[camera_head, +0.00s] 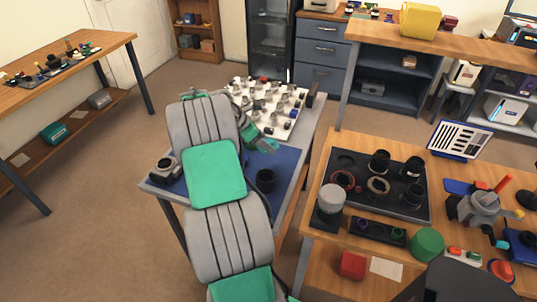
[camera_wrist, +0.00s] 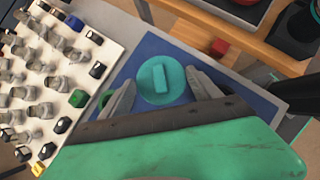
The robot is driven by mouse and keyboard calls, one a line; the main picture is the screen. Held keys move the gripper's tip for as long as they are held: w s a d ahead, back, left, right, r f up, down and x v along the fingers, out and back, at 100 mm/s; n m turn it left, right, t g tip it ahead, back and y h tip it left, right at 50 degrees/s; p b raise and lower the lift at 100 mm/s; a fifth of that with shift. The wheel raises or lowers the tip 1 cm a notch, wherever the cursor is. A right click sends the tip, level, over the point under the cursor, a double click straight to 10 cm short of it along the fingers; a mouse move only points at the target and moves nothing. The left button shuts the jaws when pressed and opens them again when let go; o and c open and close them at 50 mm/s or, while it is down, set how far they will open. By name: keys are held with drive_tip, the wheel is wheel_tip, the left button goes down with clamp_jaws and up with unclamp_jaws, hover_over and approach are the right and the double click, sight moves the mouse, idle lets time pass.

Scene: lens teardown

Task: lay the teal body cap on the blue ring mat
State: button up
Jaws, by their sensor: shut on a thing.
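The teal body cap (camera_wrist: 160,66) is a round disc with a raised bar across its face. In the wrist view it sits between the two grey fingers of my gripper (camera_wrist: 160,77), which is shut on it. Behind it lies a flat blue surface (camera_wrist: 135,55); I cannot tell the height of the cap above it. In the head view the blue surface (camera_head: 288,170) covers part of the middle table, and my arm hides much of it. No distinct ring marking shows on it, so I cannot be sure it is the blue ring mat.
A white board (camera_head: 240,97) with several small parts stands at the table's back. The right bench holds a dark tray (camera_head: 398,202) with lens parts and a red block (camera_head: 352,265).

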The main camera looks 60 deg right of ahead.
hover_over(281, 158)
drive_tip(key=w+a, duration=0.1)
drive_tip(key=a, duration=0.1)
wheel_tip(281, 158, down, 6)
drive_tip(key=shift+d+f, duration=0.1)
drive_tip(key=shift+d, duration=0.05)
drive_tip(key=shift+w+f+p, duration=0.1)
drive_tip(key=shift+f+p, duration=0.4)
drive_tip(key=shift+f, duration=0.95)
drive_tip(key=o, duration=1.4)
drive_tip(key=shift+f, duration=0.15)
drive_tip(key=shift+o, duration=0.2)
